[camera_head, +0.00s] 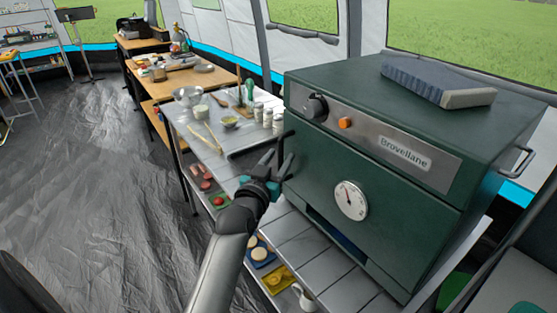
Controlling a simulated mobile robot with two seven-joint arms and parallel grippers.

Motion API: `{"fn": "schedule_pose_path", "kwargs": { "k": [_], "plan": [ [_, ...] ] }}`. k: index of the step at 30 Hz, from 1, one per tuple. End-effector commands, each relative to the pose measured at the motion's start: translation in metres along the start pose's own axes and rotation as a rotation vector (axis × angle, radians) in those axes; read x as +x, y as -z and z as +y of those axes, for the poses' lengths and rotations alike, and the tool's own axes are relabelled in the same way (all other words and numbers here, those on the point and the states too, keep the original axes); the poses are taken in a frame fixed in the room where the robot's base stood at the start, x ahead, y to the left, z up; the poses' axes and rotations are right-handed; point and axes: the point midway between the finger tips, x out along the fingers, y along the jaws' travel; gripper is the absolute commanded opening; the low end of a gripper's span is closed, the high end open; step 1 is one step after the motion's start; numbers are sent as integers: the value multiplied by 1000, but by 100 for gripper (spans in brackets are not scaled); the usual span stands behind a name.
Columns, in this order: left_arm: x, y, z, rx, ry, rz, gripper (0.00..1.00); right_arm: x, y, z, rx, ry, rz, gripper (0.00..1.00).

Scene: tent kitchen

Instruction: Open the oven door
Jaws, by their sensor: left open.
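The oven (415,120) is a dark green box at the right, with a steel strip that reads "Brovellane". Its front door (400,225) is flat green and looks closed, with a round white dial (350,200) on it. My left gripper (279,162) is open and empty at the left edge of the door. Dark parts overlap there, so I cannot tell whether a finger touches the door or a handle. My right gripper is not in view.
A black knob (315,106) and an orange button (345,123) are on the strip. A blue-grey block (438,81) lies on top of the oven. A table (181,118) with bowls, jars and utensils stands left of it. Dark floor (90,190) is open at left.

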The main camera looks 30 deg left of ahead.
Motion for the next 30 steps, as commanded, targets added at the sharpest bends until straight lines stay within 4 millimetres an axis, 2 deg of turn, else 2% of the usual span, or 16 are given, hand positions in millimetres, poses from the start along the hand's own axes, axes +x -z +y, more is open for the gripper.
{"fn": "schedule_pose_path", "kwargs": {
  "k": [5, 17, 30],
  "plan": [
    [0, 0, 0, 0, 0, 0, 45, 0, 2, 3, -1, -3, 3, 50],
    [0, 0, 0, 0, 0, 1, 0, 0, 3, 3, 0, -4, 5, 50],
    [0, 0, 0, 0, 0, 1, 0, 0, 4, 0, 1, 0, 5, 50]
  ]
}}
